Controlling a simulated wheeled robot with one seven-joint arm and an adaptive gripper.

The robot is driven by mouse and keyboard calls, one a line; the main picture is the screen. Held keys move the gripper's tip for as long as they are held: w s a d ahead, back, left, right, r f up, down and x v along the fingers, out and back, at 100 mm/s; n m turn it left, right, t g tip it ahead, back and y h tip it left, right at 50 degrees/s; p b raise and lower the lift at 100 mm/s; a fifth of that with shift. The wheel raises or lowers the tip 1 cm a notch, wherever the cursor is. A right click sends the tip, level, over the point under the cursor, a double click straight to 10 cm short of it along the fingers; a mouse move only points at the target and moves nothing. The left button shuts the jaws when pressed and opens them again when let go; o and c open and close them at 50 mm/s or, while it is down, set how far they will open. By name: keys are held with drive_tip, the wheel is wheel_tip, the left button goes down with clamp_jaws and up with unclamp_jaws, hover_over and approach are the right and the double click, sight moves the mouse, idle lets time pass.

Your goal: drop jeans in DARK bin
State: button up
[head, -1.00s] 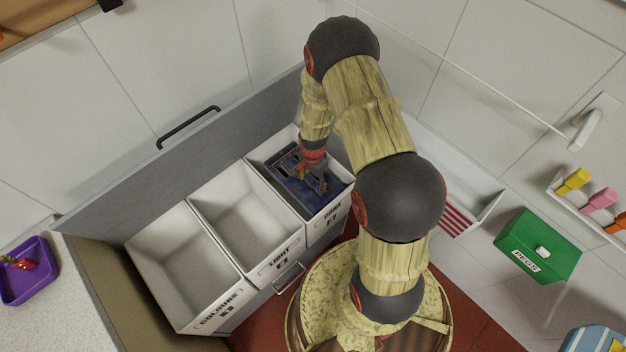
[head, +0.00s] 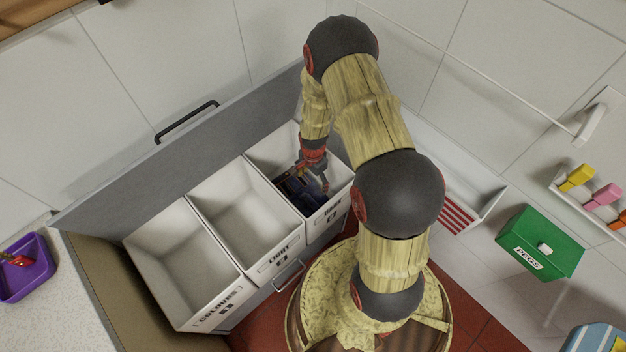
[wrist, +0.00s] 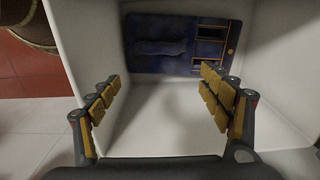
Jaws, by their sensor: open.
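The dark blue jeans (head: 297,190) lie down inside the dark bin (head: 334,212), the white box at the right end of the row. In the wrist view the jeans (wrist: 170,46) are folded flat against one side of the bin, with tan edging and a small button visible. My gripper (head: 318,178) is over the dark bin, pointing down into it. In the wrist view my gripper (wrist: 165,95) has its fingers wide apart with nothing between them. The jeans are beyond the fingertips and apart from them. My arm hides part of the bin in the head view.
The light bin (head: 238,215) and the colours bin (head: 180,262) stand empty to the left. A grey raised panel (head: 170,165) with a black handle runs behind the bins. A green pegs box (head: 540,243) and a purple tray (head: 25,268) are off to the sides.

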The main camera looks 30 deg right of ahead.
idle(0.3)
wheel_tip(320, 180, up, 12)
idle(0.5)
idle(0.5)
